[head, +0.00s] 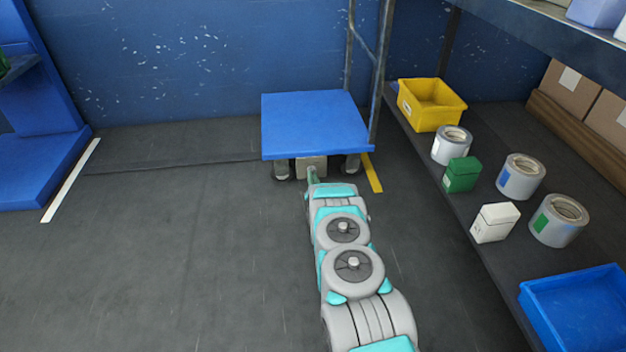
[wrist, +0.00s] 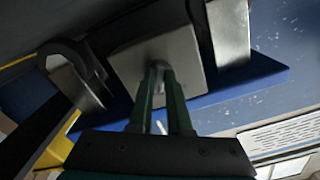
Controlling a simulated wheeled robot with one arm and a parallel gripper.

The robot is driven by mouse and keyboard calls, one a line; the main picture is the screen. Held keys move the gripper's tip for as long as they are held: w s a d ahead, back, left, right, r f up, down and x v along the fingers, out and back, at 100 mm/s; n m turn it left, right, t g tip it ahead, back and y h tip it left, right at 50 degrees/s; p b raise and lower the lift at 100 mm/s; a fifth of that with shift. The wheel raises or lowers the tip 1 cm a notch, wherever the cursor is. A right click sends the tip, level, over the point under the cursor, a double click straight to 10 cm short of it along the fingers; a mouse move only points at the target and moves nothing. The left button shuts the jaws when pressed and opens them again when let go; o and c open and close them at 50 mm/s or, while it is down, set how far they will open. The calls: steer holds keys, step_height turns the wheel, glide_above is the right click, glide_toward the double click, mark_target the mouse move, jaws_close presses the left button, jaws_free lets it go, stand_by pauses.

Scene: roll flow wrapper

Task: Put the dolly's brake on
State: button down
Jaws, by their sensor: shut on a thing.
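The dolly (head: 315,122) has a flat blue deck and stands against the blue wall. Its deck underside edge also shows in the wrist view (wrist: 265,88). A grey brake box (head: 311,166) hangs under the deck's near edge, between two casters; it fills the middle of the wrist view (wrist: 130,65). My gripper (head: 311,178) reaches in low at this box. In the wrist view its green fingers (wrist: 160,75) are close together at the box's face, shut on a small part there, seemingly the brake lever. The fingertips mostly hide that part, so its position cannot be read.
Casters (wrist: 230,35) flank the box closely. A rack post (head: 380,75) stands right of the dolly. The shelf on the right holds a yellow bin (head: 430,105), tape rolls (head: 521,177), small boxes and a blue tray (head: 575,305). Floor to the left is clear.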

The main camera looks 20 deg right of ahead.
steer(key=shift+m, duration=0.4)
steer(key=c, duration=0.9)
jaws_free()
steer(key=shift+o, duration=0.2)
steer(key=shift+s, duration=0.1)
steer(key=p+v, duration=0.1)
steer(key=v, duration=0.6)
steer(key=shift+s, duration=0.3)
steer(key=shift+a, duration=0.1)
steer(key=shift+r, duration=0.1)
